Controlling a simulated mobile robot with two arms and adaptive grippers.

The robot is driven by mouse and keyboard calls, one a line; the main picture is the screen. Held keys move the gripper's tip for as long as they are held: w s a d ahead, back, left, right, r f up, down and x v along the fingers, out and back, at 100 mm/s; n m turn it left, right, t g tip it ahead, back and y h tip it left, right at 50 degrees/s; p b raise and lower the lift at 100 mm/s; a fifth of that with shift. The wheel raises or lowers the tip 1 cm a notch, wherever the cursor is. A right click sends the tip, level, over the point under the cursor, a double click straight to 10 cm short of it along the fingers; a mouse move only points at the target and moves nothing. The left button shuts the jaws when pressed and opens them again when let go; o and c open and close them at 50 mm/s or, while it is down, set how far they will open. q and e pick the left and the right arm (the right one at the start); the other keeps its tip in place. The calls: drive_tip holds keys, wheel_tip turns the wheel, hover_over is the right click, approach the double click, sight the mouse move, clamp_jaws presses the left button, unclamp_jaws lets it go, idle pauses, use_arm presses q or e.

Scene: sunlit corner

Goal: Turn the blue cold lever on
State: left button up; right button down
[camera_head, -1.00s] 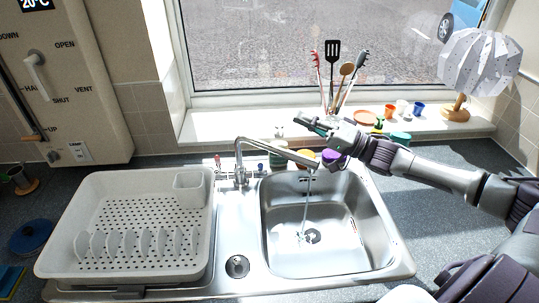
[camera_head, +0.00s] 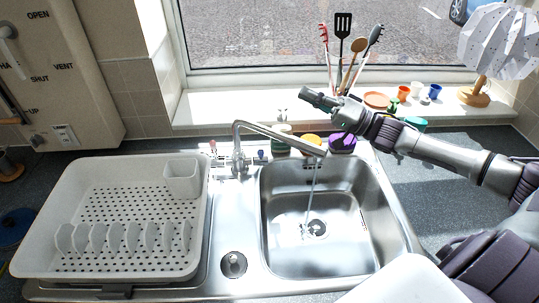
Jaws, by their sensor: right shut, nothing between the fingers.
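The blue cold lever (camera_head: 261,155) is a small blue-tipped handle on the right side of the chrome tap (camera_head: 238,158), behind the sink. It is too small to tell which way it is turned. A red-tipped lever (camera_head: 213,147) is on the tap's left side. A thin stream of water (camera_head: 312,185) falls from the spout into the sink. My right gripper (camera_head: 308,95) is shut and empty, pointing left above the sill area. In the picture it is above and to the right of the blue lever, apart from it. My left gripper is out of view.
The steel sink (camera_head: 370,225) lies right of a white dish rack (camera_head: 45,215). Green, yellow and purple items stand behind the spout. A pot of utensils (camera_head: 344,60), small cups and a lamp (camera_head: 495,45) are on the windowsill (camera_head: 200,110).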

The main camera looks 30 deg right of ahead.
sight(260, 156)
wheel_tip(260, 156, down, 19)
drive_tip(key=b, duration=1.7)
drive_tip(key=w+a+r+p, duration=0.1)
drive_tip(key=w+a, duration=0.4)
drive_tip(key=a, duration=0.2)
drive_tip(key=shift+w+a+p, duration=0.15)
drive_tip(key=shift+a+p, duration=0.25)
drive_tip(key=shift+r, duration=0.1)
drive_tip(key=shift+s+a+f+n+y+p, duration=0.3)
drive_tip(key=shift+s+f+n+y+p, duration=0.15)
drive_tip(key=shift+s+n, duration=0.25)
